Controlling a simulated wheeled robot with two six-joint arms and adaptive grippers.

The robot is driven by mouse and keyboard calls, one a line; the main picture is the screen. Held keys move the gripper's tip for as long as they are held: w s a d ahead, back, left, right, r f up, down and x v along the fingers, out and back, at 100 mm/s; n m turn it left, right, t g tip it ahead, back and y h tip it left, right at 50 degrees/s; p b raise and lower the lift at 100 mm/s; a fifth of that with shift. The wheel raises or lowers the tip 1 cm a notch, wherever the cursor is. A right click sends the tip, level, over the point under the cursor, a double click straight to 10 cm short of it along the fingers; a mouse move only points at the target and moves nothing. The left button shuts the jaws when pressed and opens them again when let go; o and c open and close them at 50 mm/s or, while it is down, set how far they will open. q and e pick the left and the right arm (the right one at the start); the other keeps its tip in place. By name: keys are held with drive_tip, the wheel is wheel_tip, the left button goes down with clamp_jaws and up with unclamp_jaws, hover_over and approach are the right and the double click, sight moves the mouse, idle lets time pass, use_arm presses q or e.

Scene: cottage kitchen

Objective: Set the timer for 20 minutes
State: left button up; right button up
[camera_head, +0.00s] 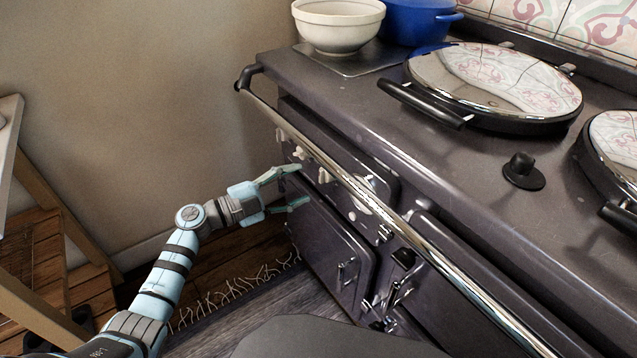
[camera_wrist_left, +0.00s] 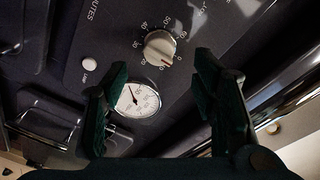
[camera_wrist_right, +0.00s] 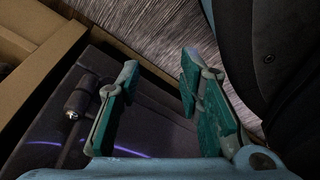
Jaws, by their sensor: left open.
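The timer knob (camera_wrist_left: 160,46) is a round pale knob on a dark panel in the left wrist view, ringed by minute numbers. Its red mark is at the lower edge, near a small figure that looks like 0. My left gripper (camera_wrist_left: 162,63) is open, its fingers on either side of the knob in that view; no contact shows. In the head view the left gripper (camera_head: 302,186) is beside the stove's front panel with its pale knobs (camera_head: 324,175); I cannot tell which is the timer. My right gripper (camera_wrist_right: 160,62) is open and empty, outside the head view.
A round white gauge (camera_wrist_left: 138,99) is below the knob, and a white button (camera_wrist_left: 88,64) is to its left. A chrome rail (camera_head: 340,170) runs along the stove front above the panel. A white bowl (camera_head: 338,25) and blue pot (camera_head: 418,20) stand on the stove.

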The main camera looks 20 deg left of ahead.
sight(326, 174)
use_arm(q)
drive_tip(key=b+x, duration=0.1)
drive_tip(key=x, duration=0.5)
drive_tip(key=shift+w+d+f, duration=0.1)
drive_tip(key=shift+d, duration=0.1)
use_arm(e)
drive_tip(key=w, duration=0.2)
drive_tip(key=w+a, duration=0.1)
drive_tip(key=shift+a+f+t, duration=0.1)
drive_tip(key=shift+f+t, duration=0.15)
drive_tip(key=shift+t, duration=0.05)
use_arm(q)
drive_tip(key=c, duration=1.2)
